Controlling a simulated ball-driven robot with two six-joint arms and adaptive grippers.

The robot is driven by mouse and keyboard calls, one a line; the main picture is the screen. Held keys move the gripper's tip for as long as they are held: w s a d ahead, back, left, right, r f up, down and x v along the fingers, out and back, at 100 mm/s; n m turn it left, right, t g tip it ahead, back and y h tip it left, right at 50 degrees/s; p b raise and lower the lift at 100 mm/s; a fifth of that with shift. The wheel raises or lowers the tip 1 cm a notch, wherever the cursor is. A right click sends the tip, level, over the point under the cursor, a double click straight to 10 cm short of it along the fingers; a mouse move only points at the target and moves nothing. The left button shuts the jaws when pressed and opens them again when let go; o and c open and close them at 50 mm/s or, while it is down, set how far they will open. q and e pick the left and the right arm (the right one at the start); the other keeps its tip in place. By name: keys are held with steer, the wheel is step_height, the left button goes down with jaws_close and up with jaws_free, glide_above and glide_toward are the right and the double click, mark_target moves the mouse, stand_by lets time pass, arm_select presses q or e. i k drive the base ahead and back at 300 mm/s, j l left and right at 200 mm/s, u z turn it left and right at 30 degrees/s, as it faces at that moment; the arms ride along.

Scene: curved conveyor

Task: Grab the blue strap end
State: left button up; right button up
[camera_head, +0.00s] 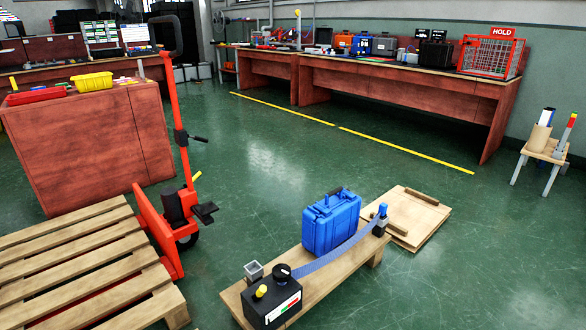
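A blue strap (335,252) runs from a black box (270,301) on a low wooden bench (322,282) up to the right. It passes in front of a blue case (330,222) standing on the bench. The blue strap end (382,211) is at the bench's far right, at the top of a small dark and grey block (379,228). I cannot tell how the end is attached there. Neither of my grippers is in view.
A wooden panel (416,216) lies on the floor right of the bench. A red pallet jack (160,235) and wooden pallet (85,265) stand left. A small side stand (548,152) is far right. Green floor is clear at the lower right and in the middle.

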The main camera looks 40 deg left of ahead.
mark_target(383, 208)
steer(key=u, duration=1.55)
steer(key=i+l, duration=0.25)
steer(key=l, duration=0.15)
steer(key=i+l+u, duration=0.1)
steer(key=i+l, duration=0.15)
steer(key=l, duration=0.1)
